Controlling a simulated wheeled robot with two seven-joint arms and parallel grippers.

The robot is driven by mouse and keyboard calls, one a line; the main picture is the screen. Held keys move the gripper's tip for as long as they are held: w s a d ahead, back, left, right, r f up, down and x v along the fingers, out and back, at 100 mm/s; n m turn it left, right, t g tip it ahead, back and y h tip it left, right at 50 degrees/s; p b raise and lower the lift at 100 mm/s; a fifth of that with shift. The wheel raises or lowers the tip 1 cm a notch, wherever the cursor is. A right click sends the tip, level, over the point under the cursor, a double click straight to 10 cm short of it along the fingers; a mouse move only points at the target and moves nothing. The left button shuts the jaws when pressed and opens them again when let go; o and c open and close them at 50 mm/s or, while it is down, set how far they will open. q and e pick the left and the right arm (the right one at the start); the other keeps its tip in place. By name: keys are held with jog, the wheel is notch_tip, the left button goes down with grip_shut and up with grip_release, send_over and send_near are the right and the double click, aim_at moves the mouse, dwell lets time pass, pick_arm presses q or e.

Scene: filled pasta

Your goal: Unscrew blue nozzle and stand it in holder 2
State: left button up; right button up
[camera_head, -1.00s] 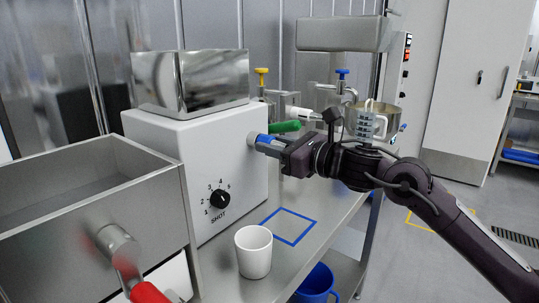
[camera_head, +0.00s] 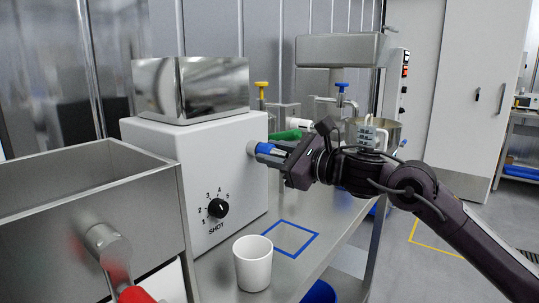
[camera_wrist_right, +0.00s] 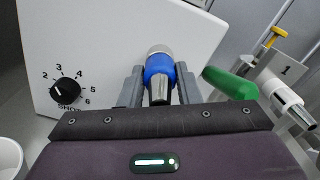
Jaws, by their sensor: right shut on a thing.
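The blue nozzle (camera_head: 264,148), a blue collar with a metal tip, is at the outlet on the right side of the white machine (camera_head: 225,165). My right gripper (camera_head: 272,153) is shut on it. In the right wrist view the nozzle (camera_wrist_right: 158,72) sits between the two fingers, its tip toward the gripper body and its far end against a light grey outlet ring. I cannot tell how far it is threaded. A holder marked 1 (camera_wrist_right: 290,72) stands to the right there. A blue-knobbed fixture (camera_head: 341,87) stands farther back; no number 2 is readable. My left gripper is out of view.
A white cup (camera_head: 253,263) stands near the bench's front edge, beside a blue taped square (camera_head: 291,238). A steel hopper (camera_head: 70,215) with a red handle (camera_head: 137,294) fills the left. A metal pot (camera_head: 388,131) is behind my arm.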

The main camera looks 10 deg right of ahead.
pick_arm(q)
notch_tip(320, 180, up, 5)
jog(key=b, duration=0.2)
pick_arm(e)
jog(key=shift+f+n, duration=0.1)
jog(key=shift+n, duration=0.9)
jog(key=n+b, duration=0.4)
jog(key=n, duration=0.4)
jog(key=shift+b, duration=0.35)
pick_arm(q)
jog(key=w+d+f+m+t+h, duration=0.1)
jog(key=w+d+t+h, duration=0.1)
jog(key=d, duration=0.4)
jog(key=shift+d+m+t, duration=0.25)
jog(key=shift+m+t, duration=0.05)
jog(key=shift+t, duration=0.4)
pick_arm(e)
jog(key=shift+n, duration=0.6)
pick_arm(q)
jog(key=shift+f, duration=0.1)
